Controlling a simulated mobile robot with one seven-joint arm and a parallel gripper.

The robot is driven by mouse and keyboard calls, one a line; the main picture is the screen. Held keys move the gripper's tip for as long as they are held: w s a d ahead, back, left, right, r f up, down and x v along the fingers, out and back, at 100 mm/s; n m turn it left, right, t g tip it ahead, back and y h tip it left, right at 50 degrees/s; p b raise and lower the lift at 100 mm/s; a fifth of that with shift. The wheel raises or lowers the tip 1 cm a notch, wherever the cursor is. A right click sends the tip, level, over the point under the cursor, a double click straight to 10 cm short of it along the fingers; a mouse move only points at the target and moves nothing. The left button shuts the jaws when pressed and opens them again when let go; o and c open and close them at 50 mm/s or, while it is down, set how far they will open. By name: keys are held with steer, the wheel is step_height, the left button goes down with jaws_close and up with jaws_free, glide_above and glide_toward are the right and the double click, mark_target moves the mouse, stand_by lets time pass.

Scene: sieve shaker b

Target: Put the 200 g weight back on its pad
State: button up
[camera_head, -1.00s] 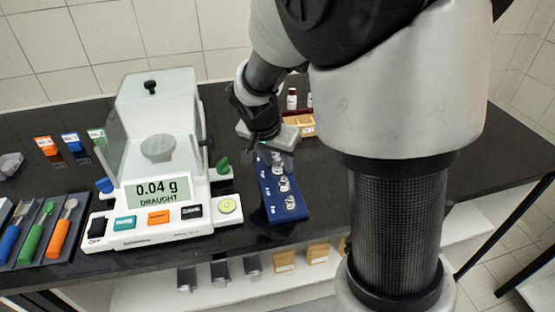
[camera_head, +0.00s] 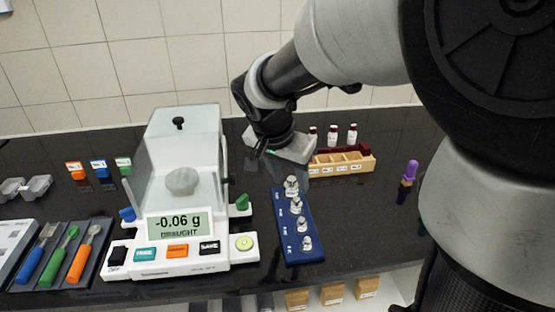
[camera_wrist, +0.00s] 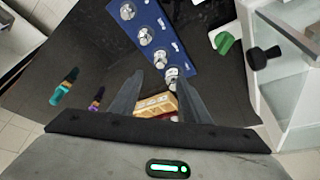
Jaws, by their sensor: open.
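A blue weight strip (camera_head: 284,229) lies on the dark bench to the right of the balance. Several shiny metal weights stand upright in a row on it. The largest, likely the 200 g weight (camera_head: 291,187), stands at the strip's far end; its label is too small to read. In the wrist view a weight (camera_wrist: 172,73) at that end shows beside my right finger, partly hidden by it. My gripper (camera_wrist: 157,80) is open with nothing between its fingers. In the head view it hangs just beyond the strip's far end, fingertips hard to make out.
The balance (camera_head: 181,227) stands left, reading -0.06 g, with a green knob (camera_head: 242,203) on its side towards the strip. A wooden box (camera_head: 345,162) and small bottles (camera_head: 333,135) stand behind. A purple-topped item (camera_head: 410,172) stands right.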

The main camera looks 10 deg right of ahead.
steer(key=s+d+r+n+t+y, duration=0.1)
steer(key=s+r+n, duration=0.2)
steer(key=s, duration=0.6)
steer(key=s+d+r+n+t+y, duration=0.1)
steer(key=s+r+n+y, duration=0.1)
steer(key=s+n, duration=0.3)
steer(key=s+r, duration=0.1)
steer(key=s, duration=0.3)
steer(key=shift+d, duration=0.3)
steer(key=shift+r, duration=0.1)
steer(key=shift+c, duration=0.5)
